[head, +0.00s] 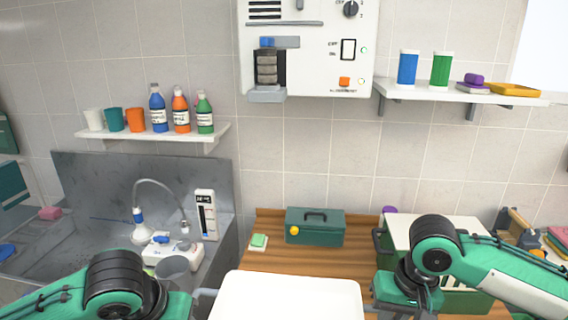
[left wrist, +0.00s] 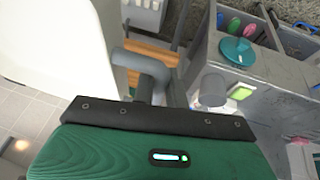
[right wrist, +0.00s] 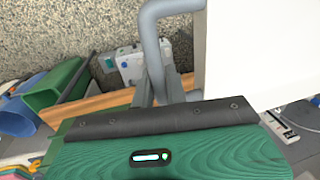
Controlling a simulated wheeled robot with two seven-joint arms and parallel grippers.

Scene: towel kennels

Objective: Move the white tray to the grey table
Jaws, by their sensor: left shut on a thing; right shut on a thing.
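The white tray (head: 285,298) is at the bottom middle of the head view, in front of the wooden table; its near part is cut off. It also shows in the left wrist view (left wrist: 45,40) and the right wrist view (right wrist: 262,50). My left gripper (left wrist: 150,92) is shut on the tray's grey handle (left wrist: 145,66) on one side. My right gripper (right wrist: 163,90) is shut on the grey handle (right wrist: 152,40) on the other side. The tray looks about level, and no load shows on its visible part. I cannot make out a grey table.
The wooden table (head: 330,262) holds a green toolbox (head: 315,232), a small green-and-white block (head: 258,242) and a white-topped green container (head: 440,232). A grey sink unit (head: 75,235) is at left, with a grey cup (head: 172,268). Shelves and a wall machine (head: 310,50) are above.

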